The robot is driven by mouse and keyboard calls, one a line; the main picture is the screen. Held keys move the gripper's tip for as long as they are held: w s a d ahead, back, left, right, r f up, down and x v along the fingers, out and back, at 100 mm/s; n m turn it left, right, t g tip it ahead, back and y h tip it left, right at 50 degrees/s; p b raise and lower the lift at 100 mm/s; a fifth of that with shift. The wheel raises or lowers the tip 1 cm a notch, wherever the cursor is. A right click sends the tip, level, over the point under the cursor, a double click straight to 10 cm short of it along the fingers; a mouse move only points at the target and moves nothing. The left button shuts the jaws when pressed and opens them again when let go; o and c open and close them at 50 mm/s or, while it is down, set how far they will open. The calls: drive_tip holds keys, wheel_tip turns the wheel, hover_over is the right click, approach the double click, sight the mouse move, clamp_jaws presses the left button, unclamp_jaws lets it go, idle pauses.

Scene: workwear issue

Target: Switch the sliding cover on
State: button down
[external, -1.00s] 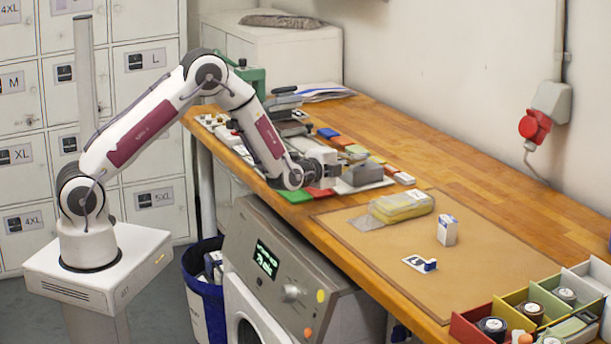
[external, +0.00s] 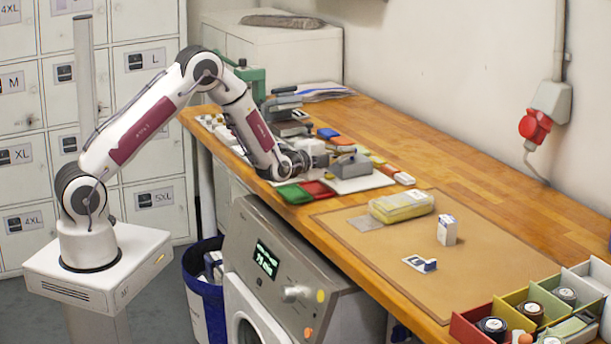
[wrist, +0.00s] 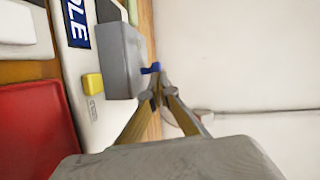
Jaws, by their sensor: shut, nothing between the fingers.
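The sliding cover appears to be the grey block (external: 351,166) on a white base plate (external: 376,182) on the bench. The wrist view shows the grey block (wrist: 121,62) beside a blue label ending in "LE" (wrist: 76,22) and a small yellow piece (wrist: 92,83). My gripper (external: 324,157) is just left of the block in the external view. In the wrist view my gripper (wrist: 158,76) has its fingertips together, empty, close to the block's side. I cannot tell whether they touch it. A small blue piece (wrist: 150,69) shows at the tips.
Red (external: 318,190) and green (external: 293,194) pieces lie in front of my gripper. Several coloured items lie behind the block. A yellow pack (external: 402,206) and small white box (external: 447,231) stand on a brown mat (external: 370,262). Bare bench lies behind it.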

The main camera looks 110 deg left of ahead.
drive_tip(key=s+a, duration=0.4)
drive_tip(key=shift+w+d, duration=0.1)
idle(0.4)
drive_tip(key=shift+w+d+r, duration=0.1)
drive_tip(key=shift+w+d, duration=0.15)
drive_tip(key=shift+d, duration=0.5)
drive_tip(key=shift+w+d+r, duration=0.1)
drive_tip(key=shift+w+d, duration=0.1)
drive_tip(key=shift+d, duration=0.35)
drive_tip(key=shift+w+d+r, duration=0.1)
drive_tip(key=shift+w+d, duration=0.05)
drive_tip(key=shift+d, duration=0.35)
drive_tip(key=v, duration=0.8)
drive_tip(key=shift+v, duration=1.05)
